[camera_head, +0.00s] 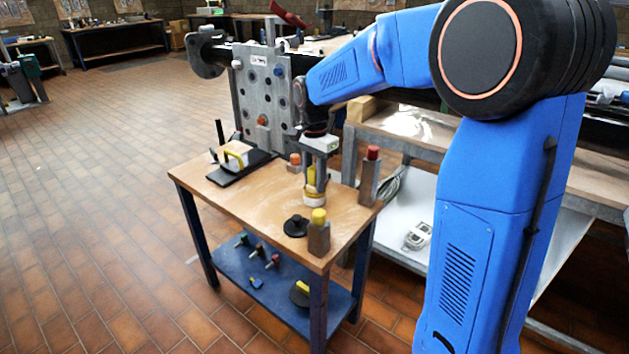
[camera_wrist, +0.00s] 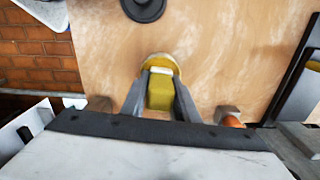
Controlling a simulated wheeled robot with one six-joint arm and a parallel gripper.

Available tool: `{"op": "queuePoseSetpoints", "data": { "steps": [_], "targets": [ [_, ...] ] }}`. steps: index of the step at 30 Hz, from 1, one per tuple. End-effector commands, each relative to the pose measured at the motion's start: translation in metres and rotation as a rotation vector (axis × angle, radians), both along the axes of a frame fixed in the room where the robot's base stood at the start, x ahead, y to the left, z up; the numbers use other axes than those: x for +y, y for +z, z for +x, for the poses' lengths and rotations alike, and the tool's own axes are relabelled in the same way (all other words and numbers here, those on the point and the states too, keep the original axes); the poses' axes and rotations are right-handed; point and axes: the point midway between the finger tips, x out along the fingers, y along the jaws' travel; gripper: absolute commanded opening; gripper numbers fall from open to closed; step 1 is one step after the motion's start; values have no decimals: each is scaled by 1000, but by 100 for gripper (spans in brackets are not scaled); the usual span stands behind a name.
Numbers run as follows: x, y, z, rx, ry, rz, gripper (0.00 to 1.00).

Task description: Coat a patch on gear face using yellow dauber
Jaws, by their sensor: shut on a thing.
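The yellow dauber (camera_head: 311,187) is upright at the wooden table's far right part, with a round pale-and-yellow base. My gripper (camera_head: 316,170) points down and is shut on it. In the wrist view, the two fingers of my gripper (camera_wrist: 160,95) grip both sides of the dauber's yellow body (camera_wrist: 160,93). I cannot tell whether its base touches the table. A grey upright plate with holes (camera_head: 262,88) stands behind the table. No part is clearly a gear face; a flat black disc (camera_head: 296,226) lies on the table near the dauber.
The wooden table (camera_head: 250,205) holds a grey block with a yellow top (camera_head: 318,232), a taller red-topped post (camera_head: 370,174) and a small orange-topped block (camera_head: 294,161). A black tray (camera_head: 228,174) bears a yellow-handled item (camera_head: 235,156). The table's front left is clear.

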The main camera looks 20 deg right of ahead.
Motion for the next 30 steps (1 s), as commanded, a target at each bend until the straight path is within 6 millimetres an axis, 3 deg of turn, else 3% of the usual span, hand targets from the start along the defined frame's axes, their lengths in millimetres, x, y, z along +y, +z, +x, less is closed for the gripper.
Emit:
{"op": "queuePoseSetpoints", "data": {
  "steps": [30],
  "targets": [
    [0, 65, 1, -3, 0, 1, 5]
  ]
}}
